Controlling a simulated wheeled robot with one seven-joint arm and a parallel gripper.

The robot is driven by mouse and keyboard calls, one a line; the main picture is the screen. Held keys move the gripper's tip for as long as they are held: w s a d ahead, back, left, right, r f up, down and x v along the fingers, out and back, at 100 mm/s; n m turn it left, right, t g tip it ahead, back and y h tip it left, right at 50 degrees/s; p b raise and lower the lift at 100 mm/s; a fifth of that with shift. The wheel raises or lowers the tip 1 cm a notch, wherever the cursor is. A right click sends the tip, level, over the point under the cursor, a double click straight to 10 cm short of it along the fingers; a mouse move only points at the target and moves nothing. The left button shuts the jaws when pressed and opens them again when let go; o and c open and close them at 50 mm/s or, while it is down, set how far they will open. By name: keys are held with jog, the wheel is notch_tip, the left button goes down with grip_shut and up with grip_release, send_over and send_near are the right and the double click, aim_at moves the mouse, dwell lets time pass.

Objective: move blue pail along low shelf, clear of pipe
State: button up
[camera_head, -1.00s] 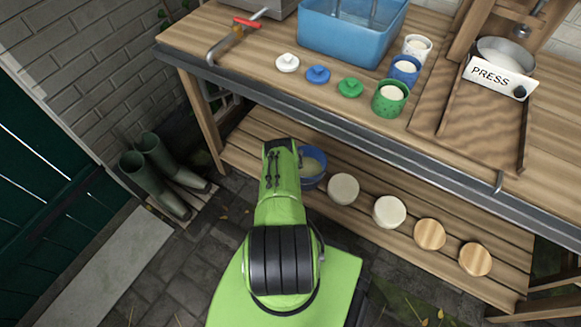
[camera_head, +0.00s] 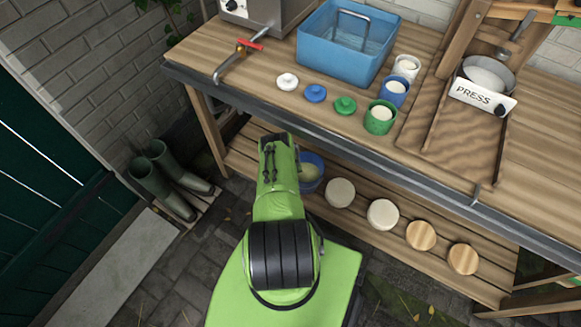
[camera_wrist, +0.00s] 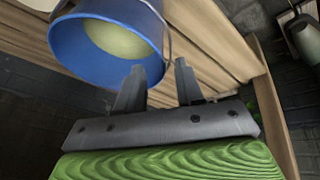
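The blue pail (camera_head: 313,173) stands on the low slatted shelf, partly hidden behind my green arm in the head view. In the wrist view, the blue pail (camera_wrist: 65,45) shows at upper left, with a pale inside and a thin wire handle. My gripper (camera_wrist: 160,75) has its two dark fingers apart, close to the pail's rim. The rim and wire appear between or just beyond the fingertips; I cannot tell whether they touch. My gripper is hidden in the head view. A grey pipe (camera_head: 226,66) with a brass valve and red handle is at the bench top's left end.
Two pale round cheeses (camera_head: 383,214) and two wooden discs (camera_head: 421,235) sit right of the pail on the low shelf (camera_head: 355,222). A bench leg (camera_head: 206,125) stands left of the pail. Green boots (camera_head: 178,180) stand by the wall. The bench top (camera_head: 330,125) overhangs the shelf.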

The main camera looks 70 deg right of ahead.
jog(key=p+v, duration=0.3)
jog(key=v, duration=0.1)
jog(key=shift+a+r, duration=0.1)
jog(key=shift+r, duration=0.1)
dwell(0.5)
